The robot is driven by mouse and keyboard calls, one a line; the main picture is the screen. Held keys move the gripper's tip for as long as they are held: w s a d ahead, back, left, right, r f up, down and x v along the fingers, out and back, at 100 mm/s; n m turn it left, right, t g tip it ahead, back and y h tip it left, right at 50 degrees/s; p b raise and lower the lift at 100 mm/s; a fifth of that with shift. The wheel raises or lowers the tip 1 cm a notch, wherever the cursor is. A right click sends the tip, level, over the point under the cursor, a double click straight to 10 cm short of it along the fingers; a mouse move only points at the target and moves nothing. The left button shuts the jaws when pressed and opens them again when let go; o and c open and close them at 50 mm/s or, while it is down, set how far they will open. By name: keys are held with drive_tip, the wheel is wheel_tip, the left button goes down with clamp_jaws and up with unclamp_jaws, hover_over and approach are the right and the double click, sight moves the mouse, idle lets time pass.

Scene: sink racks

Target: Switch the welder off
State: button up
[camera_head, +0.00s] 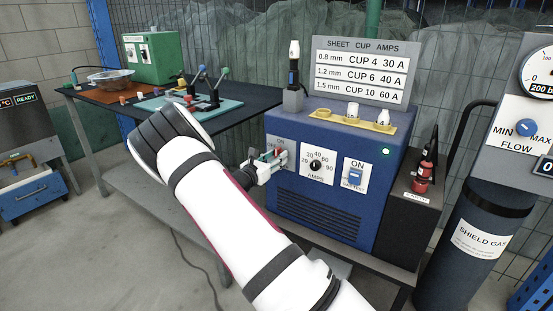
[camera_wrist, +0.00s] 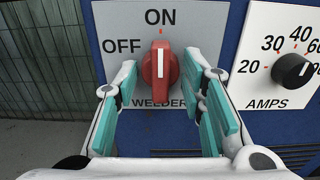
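The welder (camera_head: 325,215) is a blue box on the bench, with a lit green lamp (camera_head: 386,152) on its front. Its red knob (camera_wrist: 160,67) sits on a grey plate labelled WELDER, with ON above and OFF to the upper left. The knob's white line points straight up at ON. My gripper (camera_wrist: 163,82) is open, its teal-padded fingers at either side of the knob, with visible gaps between pads and knob.
Right of the knob are the AMPS dial (camera_wrist: 292,71) and a blue switch (camera_head: 355,176) marked ON. Cups (camera_head: 352,115) stand on the welder's top before a sign (camera_head: 366,70). A gas cylinder (camera_head: 470,245) stands at right. A dark table (camera_head: 245,98) is behind my arm.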

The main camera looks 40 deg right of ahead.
sight(276, 156)
clamp_jaws()
drive_tip(key=shift+n+p, duration=1.65)
drive_tip(key=shift+n, duration=0.85)
drive_tip(key=n+p, duration=0.1)
drive_tip(key=n, duration=0.4)
unclamp_jaws()
drive_tip(key=shift+a+p, duration=0.15)
drive_tip(key=shift+p, duration=0.15)
drive_tip(key=shift+p+v, duration=0.95)
drive_tip(key=shift+v, duration=1.4)
